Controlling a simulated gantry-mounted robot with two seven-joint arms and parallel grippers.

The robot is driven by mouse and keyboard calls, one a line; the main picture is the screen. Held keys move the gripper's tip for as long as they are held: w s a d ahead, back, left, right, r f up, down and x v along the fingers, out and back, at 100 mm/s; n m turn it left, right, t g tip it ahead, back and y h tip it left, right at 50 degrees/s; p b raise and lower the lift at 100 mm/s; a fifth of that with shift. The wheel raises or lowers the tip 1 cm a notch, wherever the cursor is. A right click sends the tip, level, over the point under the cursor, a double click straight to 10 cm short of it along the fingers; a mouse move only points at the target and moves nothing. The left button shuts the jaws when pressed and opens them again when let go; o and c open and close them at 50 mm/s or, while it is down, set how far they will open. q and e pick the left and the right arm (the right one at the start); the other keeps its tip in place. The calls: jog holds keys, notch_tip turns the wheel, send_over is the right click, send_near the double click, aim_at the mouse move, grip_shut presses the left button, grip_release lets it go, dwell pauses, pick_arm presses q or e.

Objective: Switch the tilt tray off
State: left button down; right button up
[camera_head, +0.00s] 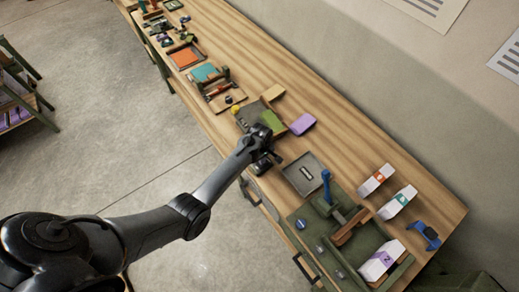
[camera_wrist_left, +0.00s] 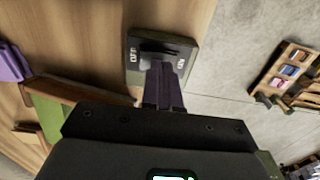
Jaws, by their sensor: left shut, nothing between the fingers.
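My left gripper (camera_head: 268,158) reaches over the front edge of the long wooden bench in the head view. In the left wrist view its fingers (camera_wrist_left: 164,75) are shut and empty. Their tips are at the lower edge of a dark switch box (camera_wrist_left: 188,52) with a black bar and small pale markings at both ends. I cannot tell whether they touch it, nor read its setting. A tray (camera_head: 252,112) with a green piece (camera_head: 271,121) lies just beyond the gripper and looks like the tilt tray. The green piece also shows in the left wrist view (camera_wrist_left: 48,113). My right gripper is out of view.
White packs (camera_head: 376,180) stand at right. Floor lies left of the bench.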

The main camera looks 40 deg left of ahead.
aim_at(259, 165)
pick_arm(q)
jog(key=r+p, duration=0.4)
jog(key=shift+s+r, duration=0.2)
notch_tip(259, 165, up, 9)
jog(key=s+b, duration=0.1)
jog(key=shift+a, duration=0.2)
jog(key=shift+s, duration=0.1)
